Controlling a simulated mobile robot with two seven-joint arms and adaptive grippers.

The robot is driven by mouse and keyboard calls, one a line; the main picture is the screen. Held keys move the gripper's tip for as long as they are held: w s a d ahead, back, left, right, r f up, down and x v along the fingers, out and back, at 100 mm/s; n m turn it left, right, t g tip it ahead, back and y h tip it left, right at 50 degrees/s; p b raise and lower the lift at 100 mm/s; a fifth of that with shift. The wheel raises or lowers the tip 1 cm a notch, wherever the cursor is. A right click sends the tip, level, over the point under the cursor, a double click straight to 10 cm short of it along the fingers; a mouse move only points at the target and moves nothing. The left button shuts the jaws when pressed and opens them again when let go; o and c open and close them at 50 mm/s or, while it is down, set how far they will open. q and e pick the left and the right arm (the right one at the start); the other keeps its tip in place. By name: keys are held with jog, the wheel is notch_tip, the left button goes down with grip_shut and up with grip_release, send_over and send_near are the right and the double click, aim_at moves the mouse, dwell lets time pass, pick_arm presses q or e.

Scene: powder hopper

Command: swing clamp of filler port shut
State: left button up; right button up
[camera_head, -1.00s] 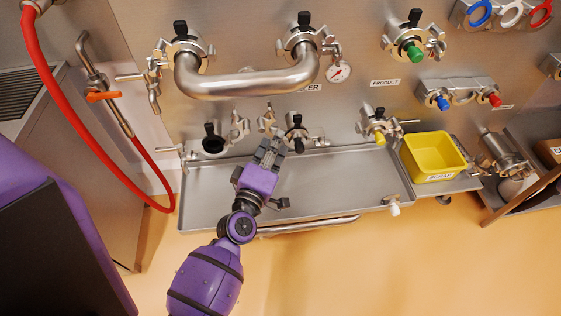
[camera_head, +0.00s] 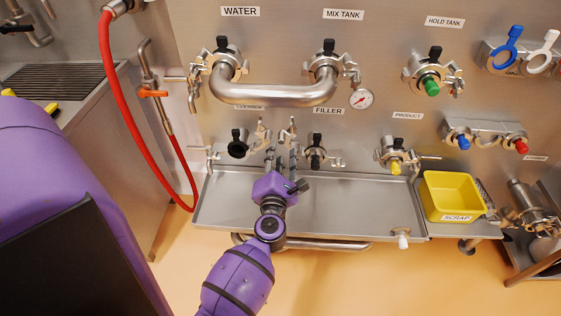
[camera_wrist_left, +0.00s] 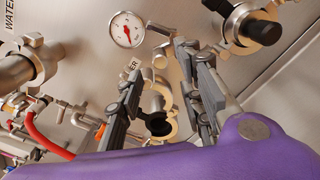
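The filler port (camera_head: 315,152) is on the steel panel under the FILLER label (camera_head: 328,111), with a black knob and dark stub. Its clamp looks swung open, with one half (camera_head: 288,132) up to the left and another part (camera_head: 337,162) to the right. My left gripper (camera_head: 282,154) is open, just left of this port, fingers pointing at the panel. In the left wrist view, the fingers (camera_wrist_left: 163,95) stand apart on either side of an open metal clamp piece and a dark round opening (camera_wrist_left: 158,124); I cannot tell which port these belong to or whether they touch. My right gripper is not in view.
A port with a dark opening (camera_head: 238,146) and open clamp is left of my gripper. A bent steel pipe (camera_head: 275,94) and gauge (camera_head: 361,98) are above. A steel tray (camera_head: 350,212) lies below, a yellow scrap bin (camera_head: 452,197) right, a red hose (camera_head: 118,85) left.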

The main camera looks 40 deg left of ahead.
aim_at(281, 141)
pick_arm(q)
jog(key=x, duration=0.6)
jog(key=shift+w+r, duration=0.1)
jog(key=shift+w, duration=0.15)
jog(key=shift+w+r, duration=0.1)
jog(key=shift+r, duration=0.1)
